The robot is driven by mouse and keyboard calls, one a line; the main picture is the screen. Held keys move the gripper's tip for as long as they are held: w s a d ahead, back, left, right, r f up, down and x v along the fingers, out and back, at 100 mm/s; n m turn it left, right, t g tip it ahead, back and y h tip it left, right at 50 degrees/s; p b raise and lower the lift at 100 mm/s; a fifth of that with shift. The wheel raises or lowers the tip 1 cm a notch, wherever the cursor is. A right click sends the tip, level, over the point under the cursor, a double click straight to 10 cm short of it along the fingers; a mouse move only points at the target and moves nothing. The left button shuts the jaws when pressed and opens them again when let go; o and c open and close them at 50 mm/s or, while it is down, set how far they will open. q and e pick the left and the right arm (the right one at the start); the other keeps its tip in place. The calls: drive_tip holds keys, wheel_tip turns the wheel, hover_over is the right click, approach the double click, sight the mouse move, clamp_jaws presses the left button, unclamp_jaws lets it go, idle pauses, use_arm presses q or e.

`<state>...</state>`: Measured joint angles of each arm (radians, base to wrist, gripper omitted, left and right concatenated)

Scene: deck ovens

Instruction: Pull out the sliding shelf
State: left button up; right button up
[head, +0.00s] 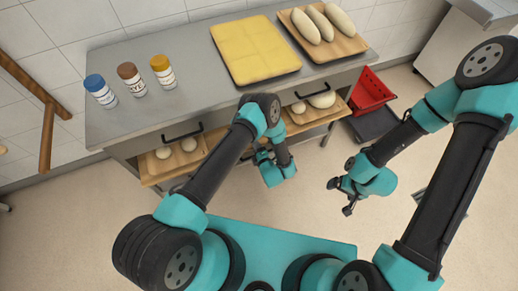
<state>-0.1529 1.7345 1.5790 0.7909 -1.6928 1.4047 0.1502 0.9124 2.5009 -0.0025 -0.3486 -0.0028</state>
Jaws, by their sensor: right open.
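A wooden shelf with pale dough balls sits low under the grey counter. Its left part (153,178) shows left of my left arm and a right part (335,108) shows to the right; I cannot tell if they are one shelf. Dark handles show above them, a left handle (183,134) and a right handle (317,93). My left gripper (262,156) is close to the front edge of the shelf, partly hidden by its own wrist; I cannot tell if it touches. My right gripper (339,196) is open and empty over the floor, away from the counter.
On the grey counter (190,70) stand blue-, brown- and yellow-capped jars (132,80), a tray with a yellow slab (255,50) and a board with pale loaves (325,22). The floor in front is clear.

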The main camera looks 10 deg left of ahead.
use_arm(q)
drive_tip(key=shift+s, duration=0.1)
drive_tip(key=v, duration=1.9)
drive_tip(key=shift+s+d+r, duration=0.15)
drive_tip(key=shift+s+d, duration=0.15)
idle(1.9)
drive_tip(key=shift+w, duration=0.1)
